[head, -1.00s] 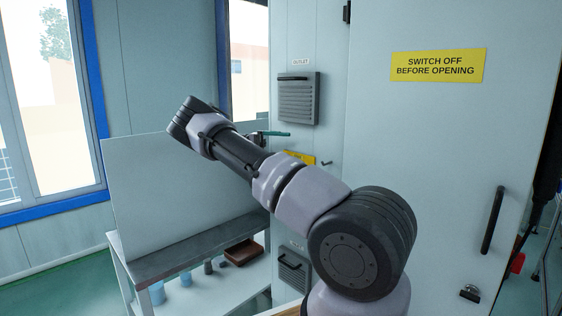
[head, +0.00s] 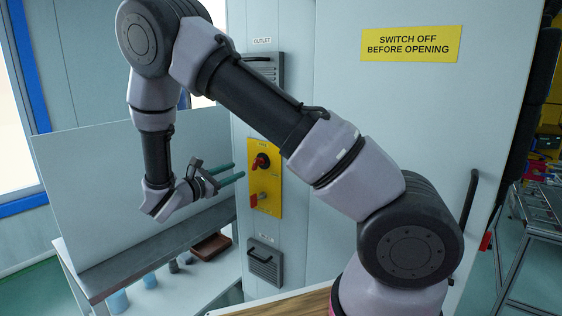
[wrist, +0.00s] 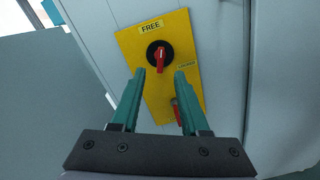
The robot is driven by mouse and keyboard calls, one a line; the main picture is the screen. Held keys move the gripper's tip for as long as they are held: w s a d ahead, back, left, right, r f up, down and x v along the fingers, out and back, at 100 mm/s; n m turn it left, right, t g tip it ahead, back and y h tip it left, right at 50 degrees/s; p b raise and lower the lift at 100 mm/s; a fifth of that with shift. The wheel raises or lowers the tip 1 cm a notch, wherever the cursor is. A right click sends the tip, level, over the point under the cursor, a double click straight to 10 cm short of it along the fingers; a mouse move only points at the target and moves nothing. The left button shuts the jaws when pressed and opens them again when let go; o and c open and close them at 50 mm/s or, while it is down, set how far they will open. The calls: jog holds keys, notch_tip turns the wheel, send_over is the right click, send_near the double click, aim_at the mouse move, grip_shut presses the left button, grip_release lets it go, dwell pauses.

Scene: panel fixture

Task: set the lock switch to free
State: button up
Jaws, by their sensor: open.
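A yellow panel (head: 268,193) on the cabinet front carries two red-handled switches. The upper switch (head: 259,161) has a black round base. In the wrist view, this switch (wrist: 160,57) sits below a FREE label (wrist: 150,28), with a smaller, unreadable label (wrist: 186,65) to its right. Its red handle appears to point downward there; I cannot tell its exact setting. The lower red switch (head: 254,200) is partly hidden by a finger in the wrist view (wrist: 176,112). My gripper (head: 238,170) is open and empty, its green fingertips facing the panel (wrist: 160,72), apparently short of the upper switch.
An outlet vent (head: 264,68) is above the panel and another vent (head: 265,262) below. A grey upright board (head: 110,190) and a low bench (head: 95,285) with several small cups stand left of my gripper. The cabinet door has a black handle (head: 469,205).

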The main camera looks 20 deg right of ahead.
aim_at(254, 164)
jog(key=shift+n, duration=0.3)
jog(key=x, duration=1)
jog(key=shift+w+d+f, duration=0.15)
jog(key=shift+d+f, duration=0.05)
jog(key=shift+f, duration=0.05)
grip_shut()
